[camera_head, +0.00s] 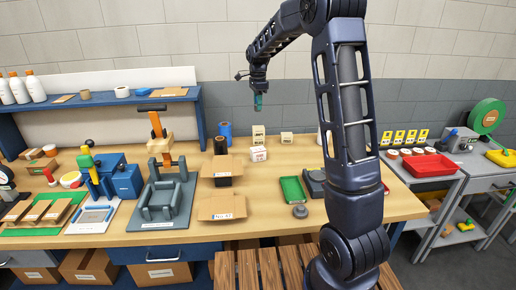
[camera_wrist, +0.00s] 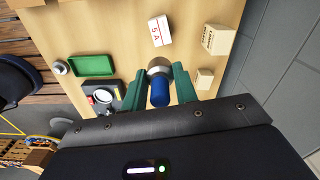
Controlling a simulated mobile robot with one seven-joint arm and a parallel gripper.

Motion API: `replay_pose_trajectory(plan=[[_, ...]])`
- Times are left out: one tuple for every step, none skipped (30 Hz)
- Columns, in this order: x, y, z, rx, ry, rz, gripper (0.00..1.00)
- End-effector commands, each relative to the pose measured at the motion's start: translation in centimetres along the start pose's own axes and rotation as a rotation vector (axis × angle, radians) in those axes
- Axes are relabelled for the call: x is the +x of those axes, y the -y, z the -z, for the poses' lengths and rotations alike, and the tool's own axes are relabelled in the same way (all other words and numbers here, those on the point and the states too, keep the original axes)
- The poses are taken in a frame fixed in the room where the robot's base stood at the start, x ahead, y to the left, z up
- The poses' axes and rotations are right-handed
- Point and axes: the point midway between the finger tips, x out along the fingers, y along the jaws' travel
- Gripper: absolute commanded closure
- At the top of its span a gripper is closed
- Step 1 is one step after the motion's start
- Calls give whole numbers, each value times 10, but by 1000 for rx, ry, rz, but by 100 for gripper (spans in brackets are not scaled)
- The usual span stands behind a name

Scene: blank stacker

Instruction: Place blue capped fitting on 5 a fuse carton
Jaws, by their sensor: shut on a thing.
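My gripper (camera_wrist: 161,74) has green fingers and is shut on the blue capped fitting (camera_wrist: 160,96), which has a blue cap and a metallic round end. In the head view my gripper (camera_head: 259,102) hangs high above the back of the bench, clear of everything; the fitting is too small to make out there. The 5 A fuse carton (camera_wrist: 159,31) is white with red lettering and lies beyond the fitting in the wrist view. In the head view the carton (camera_head: 258,154) stands on the bench below my gripper, its top bare.
Cream cartons (camera_head: 259,134) and a small box (camera_head: 287,137) stand behind the fuse carton. A dark device (camera_head: 314,183) sits right of the tray. Bare wood surrounds the fuse carton's front.

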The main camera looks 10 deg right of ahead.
Motion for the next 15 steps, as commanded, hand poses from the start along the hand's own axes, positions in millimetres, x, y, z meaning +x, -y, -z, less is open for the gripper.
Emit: replay_pose_trajectory(plan=[[7, 1, 1, 1, 0, -3, 95], [11, 1, 1, 1, 0, -3, 95], [19, 1, 1, 1, 0, -4, 95], [25, 0, 1, 1, 0, -5, 95], [32, 0, 1, 1, 0, -4, 95], [40, 0, 1, 1, 0, -4, 95], [47, 1, 1, 1, 0, -4, 95], [54, 0, 1, 2, 0, -5, 95], [63, 0, 1, 2, 0, -5, 95], [69, 0, 1, 2, 0, -4, 95], [75, 0, 1, 2, 0, -4, 95], [84, 0, 1, 2, 0, -4, 95], [91, 0, 1, 2, 0, -5, 95], [98, 0, 1, 2, 0, -5, 95], [106, 0, 1, 2, 0, -4, 95]])
